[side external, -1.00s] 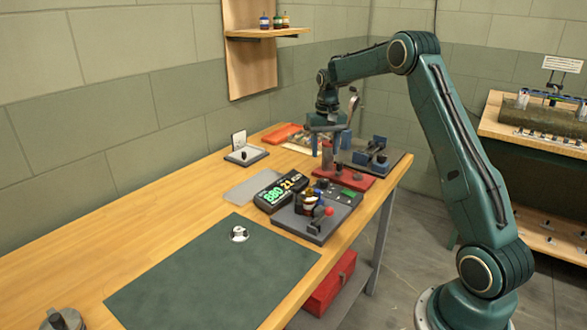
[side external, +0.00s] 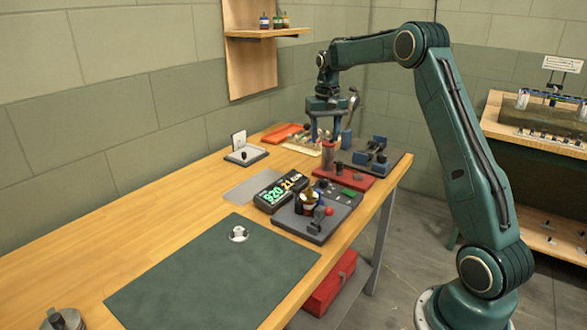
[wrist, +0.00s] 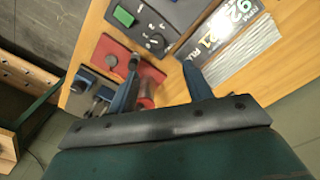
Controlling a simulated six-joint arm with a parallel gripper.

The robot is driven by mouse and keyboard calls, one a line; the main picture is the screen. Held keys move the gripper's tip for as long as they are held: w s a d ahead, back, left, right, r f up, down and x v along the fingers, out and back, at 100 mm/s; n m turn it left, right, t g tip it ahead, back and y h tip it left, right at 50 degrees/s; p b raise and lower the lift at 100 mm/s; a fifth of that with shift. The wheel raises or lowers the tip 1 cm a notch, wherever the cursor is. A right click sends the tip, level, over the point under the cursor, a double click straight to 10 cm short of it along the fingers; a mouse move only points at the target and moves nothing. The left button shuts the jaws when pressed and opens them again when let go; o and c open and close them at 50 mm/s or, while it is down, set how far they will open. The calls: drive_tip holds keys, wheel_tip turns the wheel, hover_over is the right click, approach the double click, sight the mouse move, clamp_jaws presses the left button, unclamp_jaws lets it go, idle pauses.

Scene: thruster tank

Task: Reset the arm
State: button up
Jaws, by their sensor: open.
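My gripper (side external: 325,138) is open and empty, pointing down above the far right part of the wooden bench. In the wrist view its two blue fingers (wrist: 160,64) stand well apart with nothing held between them. A red fixture (side external: 343,178) with an upright cylinder (side external: 328,152) lies below the gripper. In the wrist view the cylinder (wrist: 146,90) shows beside one finger, and I cannot tell the exact gap.
A control box with a red knob (side external: 329,211) and a digital display (side external: 282,191) stand nearer the camera. A dark fixture (side external: 375,158), an orange tray (side external: 283,132) and a small white-paneled stand (side external: 245,152) are around. The green mat (side external: 210,280) is mostly clear.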

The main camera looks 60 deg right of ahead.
drive_tip(key=s+a+r+n+t, duration=0.1)
drive_tip(key=s+a+r+n, duration=0.1)
drive_tip(key=s+a+r, duration=0.55)
drive_tip(key=s+a+r+n+t, duration=0.1)
drive_tip(key=s+a+r+n, duration=0.2)
drive_tip(key=a, duration=0.7)
drive_tip(key=s+a+f+n+t, duration=0.1)
drive_tip(key=s+a, duration=0.4)
drive_tip(key=s, duration=0.4)
drive_tip(key=s+a+f+n+t, duration=0.1)
drive_tip(key=s+a+f+t, duration=0.1)
drive_tip(key=s+a, duration=0.3)
drive_tip(key=s, duration=0.4)
drive_tip(key=shift+a+f+n, duration=0.15)
drive_tip(key=shift+a+n, duration=0.15)
